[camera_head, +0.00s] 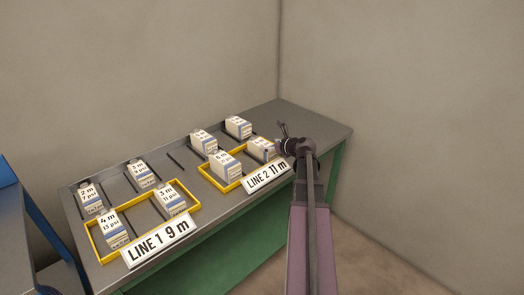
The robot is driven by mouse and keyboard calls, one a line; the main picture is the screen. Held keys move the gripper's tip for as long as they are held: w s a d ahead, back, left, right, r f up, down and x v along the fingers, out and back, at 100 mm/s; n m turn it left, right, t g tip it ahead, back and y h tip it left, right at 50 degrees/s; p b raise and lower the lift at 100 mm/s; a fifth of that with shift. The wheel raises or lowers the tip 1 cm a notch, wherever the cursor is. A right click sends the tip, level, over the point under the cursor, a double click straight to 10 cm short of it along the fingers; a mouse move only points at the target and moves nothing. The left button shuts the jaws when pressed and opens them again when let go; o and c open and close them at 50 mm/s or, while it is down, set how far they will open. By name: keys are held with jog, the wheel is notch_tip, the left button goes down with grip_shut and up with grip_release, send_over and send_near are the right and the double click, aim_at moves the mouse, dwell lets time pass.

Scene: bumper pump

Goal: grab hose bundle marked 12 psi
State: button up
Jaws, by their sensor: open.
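Several pale, box-like hose bundles with printed labels stand on the grey table. On the left, one reads 2 m 7 psi (90,198), one 4 m 13 psi (113,228) and one 3 m 11 psi (170,200). Another bundle (141,174) starts with 3 m, its psi unclear. The right-hand bundles, at the back (204,142), far back (238,127), front (225,165) and beside my gripper (261,148), have labels too small to read. I cannot tell which is marked 12 psi. My gripper (283,130) is open and empty, above the table's right part, next to the rightmost front bundle.
Yellow frames (196,205) surround the front bundles, with signs LINE 1 9 m (158,242) and LINE 2 11 m (268,177). Dark dividers stand behind them. The grey table (318,129) is clear at its right end, near the walls. A blue-sided thing (8,172) is at far left.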

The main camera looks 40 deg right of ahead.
aim_at(264, 144)
jog(key=shift+b+x, duration=0.7)
jog(key=shift+x, duration=1.5)
jog(key=shift+d, duration=0.1)
jog(key=shift+c, duration=0.2)
jog(key=c, duration=1.1)
